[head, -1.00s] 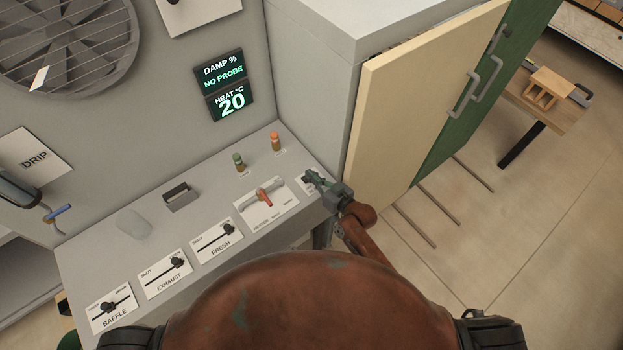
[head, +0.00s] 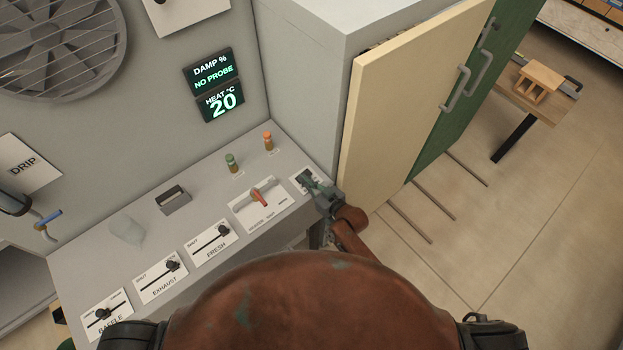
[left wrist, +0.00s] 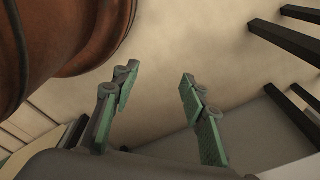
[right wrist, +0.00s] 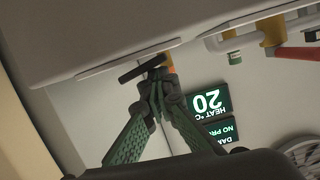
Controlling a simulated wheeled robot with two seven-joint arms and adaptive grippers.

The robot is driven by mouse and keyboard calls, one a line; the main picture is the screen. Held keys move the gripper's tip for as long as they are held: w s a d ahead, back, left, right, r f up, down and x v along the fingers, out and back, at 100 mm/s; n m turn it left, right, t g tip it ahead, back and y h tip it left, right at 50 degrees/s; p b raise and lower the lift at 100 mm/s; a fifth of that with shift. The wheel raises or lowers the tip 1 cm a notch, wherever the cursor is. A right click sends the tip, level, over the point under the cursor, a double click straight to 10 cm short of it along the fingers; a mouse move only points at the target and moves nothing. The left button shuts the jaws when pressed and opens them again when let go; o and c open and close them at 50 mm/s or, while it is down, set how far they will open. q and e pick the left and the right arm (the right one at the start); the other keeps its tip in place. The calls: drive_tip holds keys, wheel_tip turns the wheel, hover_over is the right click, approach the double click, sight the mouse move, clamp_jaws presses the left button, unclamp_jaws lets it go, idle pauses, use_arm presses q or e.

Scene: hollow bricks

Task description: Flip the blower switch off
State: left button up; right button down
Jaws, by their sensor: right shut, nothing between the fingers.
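The blower switch is most likely the black lever (right wrist: 143,69) on a white plate (right wrist: 110,63) in the right wrist view. In the head view this plate (head: 296,182) sits at the right end of the grey control panel; its label is unreadable. My right gripper (head: 311,182) is shut and empty at the plate, partly covering it. In the right wrist view its closed fingertips (right wrist: 158,84) are right by the lever; I cannot tell whether they touch. My left gripper (left wrist: 155,85) is open and empty, and shows only in the left wrist view.
The panel (head: 150,212) also carries a red-handled heater knob (head: 259,197), baffle, exhaust and fresh sliders, and green (head: 232,162) and orange (head: 268,141) posts. A display (head: 220,100) reads NO PROBE and 20. A cabinet with a cream door (head: 400,110) rises close beside my right gripper.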

drive_tip(key=shift+r, duration=0.1)
drive_tip(key=r+p, duration=0.4)
drive_tip(key=shift+s+a+r+p, duration=0.25)
drive_tip(key=shift+p, duration=0.05)
drive_tip(key=b+v, duration=0.1)
drive_tip(key=v, duration=0.8)
drive_tip(key=shift+s+f+b, duration=0.25)
drive_tip(key=shift+s+b, duration=0.15)
drive_tip(key=shift+s, duration=0.15)
drive_tip(key=shift+f, duration=0.1)
